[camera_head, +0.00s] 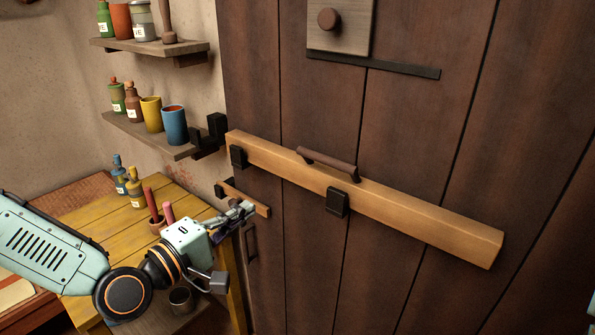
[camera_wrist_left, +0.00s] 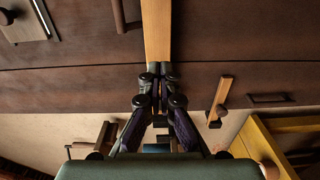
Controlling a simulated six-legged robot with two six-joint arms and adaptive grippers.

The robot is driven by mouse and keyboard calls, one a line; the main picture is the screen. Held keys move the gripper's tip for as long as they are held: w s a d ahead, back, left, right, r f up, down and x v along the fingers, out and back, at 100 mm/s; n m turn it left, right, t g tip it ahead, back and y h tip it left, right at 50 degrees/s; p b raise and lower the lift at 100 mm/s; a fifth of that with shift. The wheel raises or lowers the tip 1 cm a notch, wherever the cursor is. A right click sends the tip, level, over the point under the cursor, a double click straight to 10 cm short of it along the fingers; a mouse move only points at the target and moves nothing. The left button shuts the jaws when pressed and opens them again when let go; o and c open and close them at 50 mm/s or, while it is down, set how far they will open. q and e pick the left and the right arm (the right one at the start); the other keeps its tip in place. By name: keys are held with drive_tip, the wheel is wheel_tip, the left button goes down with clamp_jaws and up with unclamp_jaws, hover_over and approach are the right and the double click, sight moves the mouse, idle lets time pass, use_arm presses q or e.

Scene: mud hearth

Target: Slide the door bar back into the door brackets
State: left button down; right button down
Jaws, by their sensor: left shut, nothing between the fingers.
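The door bar (camera_head: 420,215) is a long pale wooden beam lying across the dark plank door, sloping down to the right in the head view. A brown handle (camera_head: 327,163) sits on it. Two black door brackets, the left one (camera_head: 238,156) and the middle one (camera_head: 337,202), hold its front. The bar's left end stops beside a black wall bracket (camera_head: 217,127). My left gripper (camera_head: 246,208) is shut and empty, below the bar's left part in the head view. In the left wrist view the gripper (camera_wrist_left: 160,82) has the bar (camera_wrist_left: 157,35) beyond its fingertips. My right gripper is out of view.
A small wooden latch (camera_head: 245,199) is close by the left gripper. A yellow table (camera_head: 95,215) with bottles and a cup of sticks stands left. Two shelves, upper (camera_head: 150,49) and lower (camera_head: 150,137), hold jars and cups.

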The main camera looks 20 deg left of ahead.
use_arm(q)
drive_tip(key=b, duration=0.3)
approach(307, 179)
drive_tip(key=shift+w+a, duration=0.55)
drive_tip(key=shift+w, duration=1.7)
drive_tip(key=d, duration=0.2)
drive_tip(key=shift+w+d, duration=0.3)
drive_tip(key=shift+w, duration=0.05)
drive_tip(key=shift+w+d, duration=0.4)
drive_tip(key=shift+w, duration=0.05)
